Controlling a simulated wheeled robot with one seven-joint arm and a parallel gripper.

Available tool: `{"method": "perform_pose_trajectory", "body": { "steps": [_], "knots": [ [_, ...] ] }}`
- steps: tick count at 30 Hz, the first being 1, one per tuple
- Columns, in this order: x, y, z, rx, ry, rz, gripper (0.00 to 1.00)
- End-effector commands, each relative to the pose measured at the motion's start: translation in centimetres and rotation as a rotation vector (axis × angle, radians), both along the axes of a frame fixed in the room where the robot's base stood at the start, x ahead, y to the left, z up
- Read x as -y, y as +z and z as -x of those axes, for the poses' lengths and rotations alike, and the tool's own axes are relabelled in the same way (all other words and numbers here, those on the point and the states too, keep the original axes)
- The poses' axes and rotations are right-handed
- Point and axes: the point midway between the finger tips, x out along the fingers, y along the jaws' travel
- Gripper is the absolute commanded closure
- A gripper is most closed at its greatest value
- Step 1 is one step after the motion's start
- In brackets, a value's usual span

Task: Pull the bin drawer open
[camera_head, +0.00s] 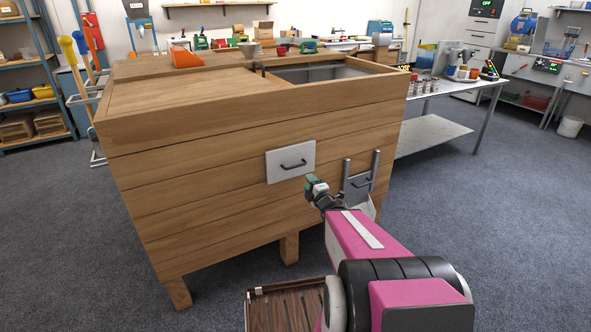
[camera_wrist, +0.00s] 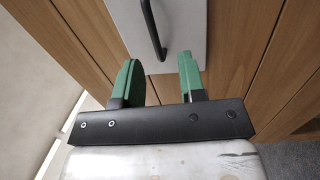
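The wooden bin (camera_head: 220,150) stands in front of me with a pale grey drawer front (camera_head: 278,163) set in its side. A dark bar handle (camera_head: 293,164) is fixed on that front. In the wrist view the drawer front (camera_wrist: 192,25) fills the top middle, and its handle (camera_wrist: 152,28) lies ahead of the fingertips. My gripper (camera_head: 313,183) is just below and right of the drawer front. In the wrist view my gripper (camera_wrist: 160,60) has its two green fingers apart with nothing between them. The drawer looks flush with the bin wall.
A second grey plate with a handle (camera_head: 368,182), between two upright rails, sits right of the drawer. A brown slatted tray (camera_head: 285,310) is low at the front. A metal table (camera_head: 450,92) stands at the right. Open carpet lies left and right.

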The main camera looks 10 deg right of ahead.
Motion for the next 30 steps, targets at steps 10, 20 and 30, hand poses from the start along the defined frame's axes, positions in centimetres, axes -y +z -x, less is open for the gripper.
{"method": "perform_pose_trajectory", "body": {
  "steps": [10,20,30],
  "knots": [
    [-1.1,0.8,-1.1,0.072,0.046,0.044,0.63],
    [-2.8,1.8,-6.6,0.071,0.046,0.043,0.63],
    [-3.8,2.4,-9.4,0.068,0.044,0.042,0.63]
  ]
}}
